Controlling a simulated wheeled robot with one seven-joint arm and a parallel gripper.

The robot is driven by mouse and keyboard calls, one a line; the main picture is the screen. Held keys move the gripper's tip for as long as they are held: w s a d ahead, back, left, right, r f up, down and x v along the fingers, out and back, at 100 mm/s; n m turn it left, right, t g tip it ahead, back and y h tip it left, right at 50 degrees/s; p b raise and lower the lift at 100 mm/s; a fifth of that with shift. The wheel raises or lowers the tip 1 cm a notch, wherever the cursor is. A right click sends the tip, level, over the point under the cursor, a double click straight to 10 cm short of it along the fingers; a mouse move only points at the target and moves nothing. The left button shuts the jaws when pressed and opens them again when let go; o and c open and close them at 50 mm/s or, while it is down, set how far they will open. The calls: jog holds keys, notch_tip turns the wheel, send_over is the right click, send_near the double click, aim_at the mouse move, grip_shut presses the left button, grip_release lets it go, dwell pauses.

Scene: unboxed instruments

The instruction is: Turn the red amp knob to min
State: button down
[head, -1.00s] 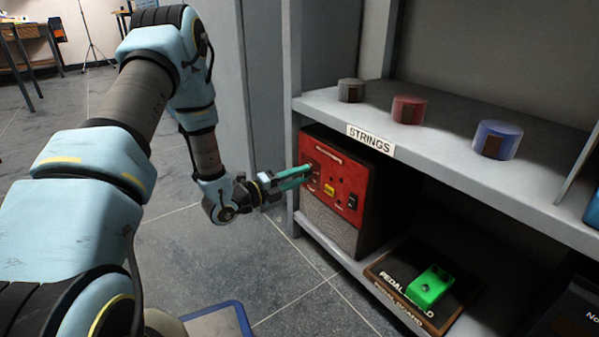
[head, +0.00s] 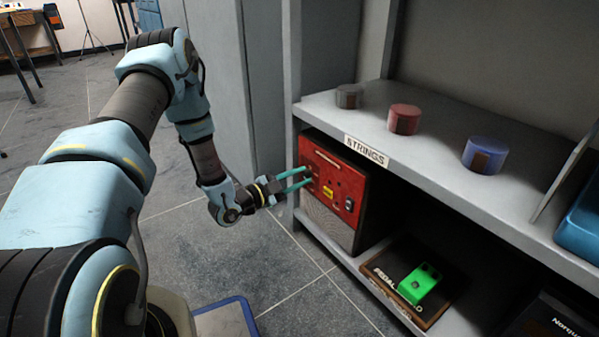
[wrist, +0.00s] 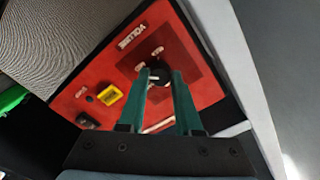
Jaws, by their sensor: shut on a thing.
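The red amp (head: 349,186) stands on the lower shelf at its left end, with its red front panel facing my arm. In the wrist view its panel (wrist: 205,85) is tilted and fills the middle. A round black knob (wrist: 158,68) with a pale mark sits on a darker red patch beside the word VOLUME. Small labels near the knob are too blurred to read surely. My gripper (wrist: 160,76) has its two green fingers on either side of the knob, shut on it. In the head view my gripper (head: 308,176) reaches the panel's left part, and the knob is mostly hidden.
A yellow label (wrist: 109,95) and a black switch (wrist: 88,120) are on the panel. A green pedal (head: 418,284) lies on a dark board (head: 378,272) to the right. The upper shelf (head: 430,150), labelled STRINGS, overhangs the amp and carries grey, red and blue round tins.

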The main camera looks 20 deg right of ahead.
jog(key=n+p, duration=0.2)
jog(key=n, duration=0.1)
jog(key=shift+r+n, duration=0.1)
jog(key=shift+n, duration=0.3)
jog(key=n+p, duration=0.1)
jog(key=n, duration=0.2)
jog(key=shift+n+p, duration=0.3)
jog(key=shift+p, duration=0.1)
jog(key=n+p, duration=0.2)
jog(key=n, duration=0.4)
jog(key=n+p, duration=0.1)
jog(key=n, duration=0.5)
jog(key=shift+n, duration=0.4)
jog(key=n, duration=0.6)
jog(key=shift+f, duration=0.2)
jog(key=shift+n, duration=0.3)
jog(key=shift+w, duration=0.1)
jog(key=c, duration=0.6)
grip_release()
